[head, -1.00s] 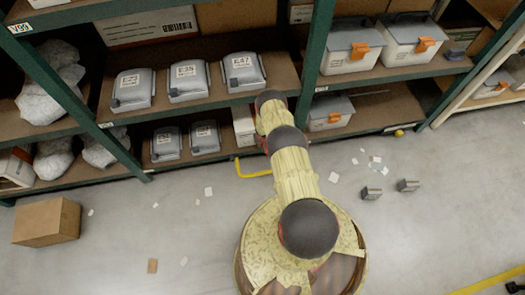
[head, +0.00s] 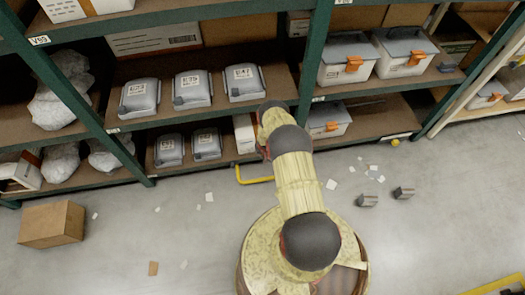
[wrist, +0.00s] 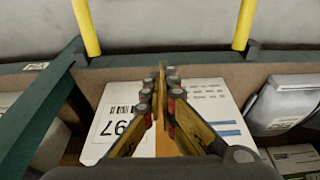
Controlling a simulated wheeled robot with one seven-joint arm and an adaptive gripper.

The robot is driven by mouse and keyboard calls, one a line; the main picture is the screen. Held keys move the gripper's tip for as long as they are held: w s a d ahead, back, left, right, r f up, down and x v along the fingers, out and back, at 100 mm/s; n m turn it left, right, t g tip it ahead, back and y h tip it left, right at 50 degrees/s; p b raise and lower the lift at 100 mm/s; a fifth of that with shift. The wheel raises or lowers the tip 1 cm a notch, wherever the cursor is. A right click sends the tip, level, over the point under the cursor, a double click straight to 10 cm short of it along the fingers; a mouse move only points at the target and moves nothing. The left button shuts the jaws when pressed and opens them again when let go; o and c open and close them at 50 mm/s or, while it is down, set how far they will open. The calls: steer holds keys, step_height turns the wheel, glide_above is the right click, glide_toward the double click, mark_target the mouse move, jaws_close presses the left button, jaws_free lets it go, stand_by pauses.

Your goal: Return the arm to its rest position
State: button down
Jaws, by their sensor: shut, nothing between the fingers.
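My arm (head: 295,180) rises from my base in the head view and reaches toward the racks. Its far end hides my gripper there. In the wrist view my gripper (wrist: 160,82) is shut and empty, its fingertips together in front of a white box (wrist: 205,98) with a barcode label and a tan stripe. The fingers overlap the box in the picture; I cannot tell how far apart they are.
Green-framed racks hold grey-lidded bins (head: 193,90), clear-sided boxes with orange latches (head: 347,60) and wrapped bundles (head: 60,95). A yellow floor rail (head: 255,180) stands by the rack. A cardboard box (head: 52,224) and paper scraps lie on the floor.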

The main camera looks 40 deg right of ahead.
steer(key=shift+p+v, duration=0.8)
steer(key=shift+v, duration=1.15)
steer(key=shift+s, duration=0.1)
